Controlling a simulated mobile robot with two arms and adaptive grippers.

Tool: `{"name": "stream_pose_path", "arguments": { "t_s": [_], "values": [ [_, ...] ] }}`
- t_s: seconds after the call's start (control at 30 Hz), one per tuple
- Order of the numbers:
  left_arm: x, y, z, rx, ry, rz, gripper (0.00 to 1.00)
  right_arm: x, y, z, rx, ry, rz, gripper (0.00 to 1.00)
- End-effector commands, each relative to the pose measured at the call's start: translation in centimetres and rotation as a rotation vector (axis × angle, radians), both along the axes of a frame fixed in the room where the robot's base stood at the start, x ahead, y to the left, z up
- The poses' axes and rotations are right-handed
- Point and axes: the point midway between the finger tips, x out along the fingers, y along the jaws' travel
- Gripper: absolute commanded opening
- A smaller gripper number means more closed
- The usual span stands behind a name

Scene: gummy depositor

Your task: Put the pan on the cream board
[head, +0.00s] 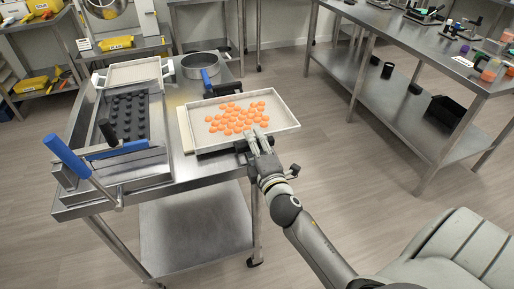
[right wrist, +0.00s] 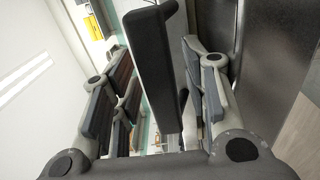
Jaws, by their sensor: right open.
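The pan (head: 286,115) is a shallow pale tray with a layer of orange gummies (head: 237,118). It is at the right end of the steel table, and its right side reaches past the table edge. A strip of the cream board (head: 184,131) shows along the pan's left side; the rest is hidden under the pan, and I cannot tell how fully it rests there. My right gripper (head: 252,146) is at the pan's near side, by a black handle. In the right wrist view, the black handle (right wrist: 154,65) stands between the open fingers. My left gripper is not in view.
The depositor (head: 125,165) with a blue-handled lever (head: 66,157) stands at the left of the table (head: 190,180). A round metal pot (head: 199,66) and a pale tray (head: 133,72) are behind. A long steel bench (head: 400,40) is at the right, with clear floor between.

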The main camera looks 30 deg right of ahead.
Motion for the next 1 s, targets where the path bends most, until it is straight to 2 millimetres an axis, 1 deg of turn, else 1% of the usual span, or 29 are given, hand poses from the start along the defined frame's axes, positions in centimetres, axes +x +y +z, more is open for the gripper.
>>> {"name": "stream_pose_path", "arguments": {
  "t_s": [0.03,0.17,0.4,0.6,0.8,1.0],
  "values": [
    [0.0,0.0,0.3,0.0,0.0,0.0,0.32,0.0,0.0,0.4,0.0,-0.001,0.0,0.42],
    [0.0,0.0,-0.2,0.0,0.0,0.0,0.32,-1.5,0.4,-0.1,0.001,0.002,0.001,0.42],
    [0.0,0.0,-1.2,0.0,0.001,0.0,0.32,-6.2,1.5,-0.2,0.001,0.002,0.0,0.42],
    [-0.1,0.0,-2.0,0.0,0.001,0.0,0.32,-9.6,2.3,-0.3,0.002,0.001,-0.001,0.42],
    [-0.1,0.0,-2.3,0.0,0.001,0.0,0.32,-11.3,2.7,-0.2,0.001,0.0,-0.001,0.42],
    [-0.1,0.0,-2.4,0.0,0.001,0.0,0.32,-11.7,2.8,0.0,0.0,-0.001,0.0,0.42]
  ]
}}
